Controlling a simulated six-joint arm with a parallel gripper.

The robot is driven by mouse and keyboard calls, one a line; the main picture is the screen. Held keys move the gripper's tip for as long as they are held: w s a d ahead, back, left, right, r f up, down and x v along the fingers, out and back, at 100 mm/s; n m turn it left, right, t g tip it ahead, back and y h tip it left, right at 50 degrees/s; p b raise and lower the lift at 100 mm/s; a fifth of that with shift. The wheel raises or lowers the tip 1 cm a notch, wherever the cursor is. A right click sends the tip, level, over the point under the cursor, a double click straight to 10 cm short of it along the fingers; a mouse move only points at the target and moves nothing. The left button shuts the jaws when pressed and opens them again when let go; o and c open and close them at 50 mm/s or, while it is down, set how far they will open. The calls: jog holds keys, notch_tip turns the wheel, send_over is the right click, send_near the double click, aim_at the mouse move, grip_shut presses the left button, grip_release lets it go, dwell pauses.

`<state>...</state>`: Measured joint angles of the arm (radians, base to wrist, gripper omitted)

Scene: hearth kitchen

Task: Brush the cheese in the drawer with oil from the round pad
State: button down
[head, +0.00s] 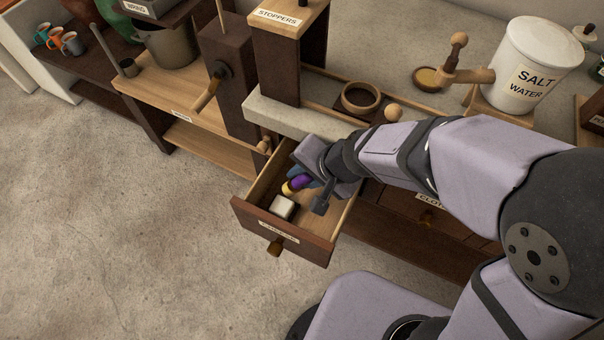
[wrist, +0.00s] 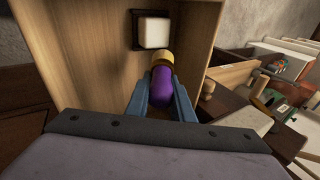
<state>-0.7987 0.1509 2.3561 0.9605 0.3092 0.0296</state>
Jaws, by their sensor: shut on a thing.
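The open drawer (head: 318,246) holds a white block of cheese (head: 283,207) on a small dark base. In the wrist view the cheese (wrist: 154,31) sits ahead of my gripper. My gripper (head: 300,180) is over the drawer, shut on a brush with a purple handle (wrist: 161,88) and a yellowish end (wrist: 162,57). The yellowish end points toward the cheese and looks close to it; I cannot tell whether they touch. A round ring-shaped dish (head: 360,98) on the counter may be the oil pad; its inside is dark.
A white tub labelled salt water (head: 539,65) stands at the right with a wooden tap. A small bowl (head: 428,79) is beside it. A stoppers box (head: 277,50) rises behind the drawer. Open floor (head: 130,240) lies left.

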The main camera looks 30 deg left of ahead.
aim_at(297, 189)
jog(key=shift+f+b, duration=0.7)
jog(key=shift+b, duration=0.05)
jog(key=shift+s, duration=0.15)
jog(key=shift+s+d, duration=0.1)
jog(key=shift+s, duration=1.4)
jog(key=shift+s, duration=0.15)
jog(key=shift+s+r, duration=0.1)
jog(key=shift+s, duration=1.3)
jog(key=shift+w+r, duration=0.1)
jog(key=shift+r, duration=0.05)
jog(key=shift+w, duration=1.6)
jog(key=shift+w, duration=0.1)
